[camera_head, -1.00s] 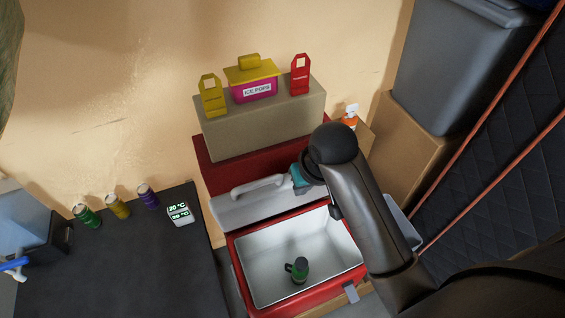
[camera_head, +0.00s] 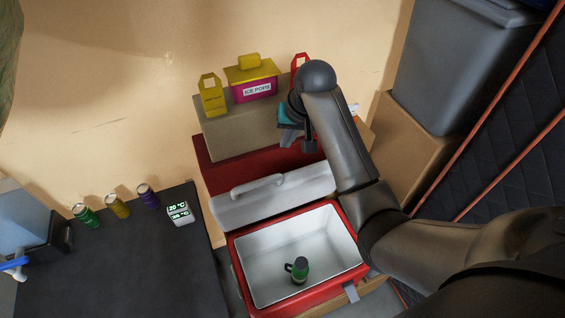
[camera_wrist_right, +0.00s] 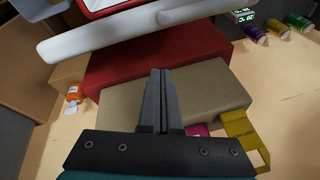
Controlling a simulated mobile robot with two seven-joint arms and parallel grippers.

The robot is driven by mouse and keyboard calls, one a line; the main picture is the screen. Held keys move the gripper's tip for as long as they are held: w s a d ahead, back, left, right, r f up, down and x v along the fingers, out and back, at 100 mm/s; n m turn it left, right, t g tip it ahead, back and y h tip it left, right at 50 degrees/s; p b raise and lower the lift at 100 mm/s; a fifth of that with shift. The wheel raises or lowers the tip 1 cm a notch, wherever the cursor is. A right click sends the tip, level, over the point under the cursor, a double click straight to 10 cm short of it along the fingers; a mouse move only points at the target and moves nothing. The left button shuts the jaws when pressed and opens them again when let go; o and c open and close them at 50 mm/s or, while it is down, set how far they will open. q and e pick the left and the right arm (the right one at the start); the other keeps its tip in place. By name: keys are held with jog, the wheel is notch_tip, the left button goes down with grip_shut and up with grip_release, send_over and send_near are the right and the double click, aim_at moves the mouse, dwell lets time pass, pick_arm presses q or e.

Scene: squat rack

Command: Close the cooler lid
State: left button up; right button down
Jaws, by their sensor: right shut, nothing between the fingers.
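The red cooler (camera_head: 236,262) stands open, its white inside showing a green bottle (camera_head: 301,270) on the floor of it. Its grey-white lid (camera_head: 292,193) with a raised handle is tilted up at the back edge; part of its right end is behind my right arm. The lid also shows at the top of the right wrist view (camera_wrist_right: 190,12). My right gripper (camera_head: 309,146) is above and behind the lid, over the red block and tan box, apart from the lid. In the wrist view its fingers (camera_wrist_right: 160,75) are together and empty. My left gripper is out of view.
Behind the cooler a red block (camera_head: 222,167) carries a tan box (camera_head: 228,135) with an ice pops box (camera_head: 252,80) and yellow and red tags. A dark table (camera_head: 130,260) at left holds several cans and a temperature display (camera_head: 180,212). Cardboard (camera_head: 415,160) and a grey bin flank the right.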

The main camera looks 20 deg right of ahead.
jog(key=f, duration=0.2)
jog(key=s+a+f, duration=0.1)
jog(key=f, duration=0.1)
jog(key=f+p, duration=0.1)
jog(key=shift+s+a+f, duration=0.2)
jog(key=shift+a+f, duration=0.15)
jog(key=shift+f, duration=0.05)
jog(key=shift+s+f, duration=0.1)
jog(key=shift+f, duration=0.1)
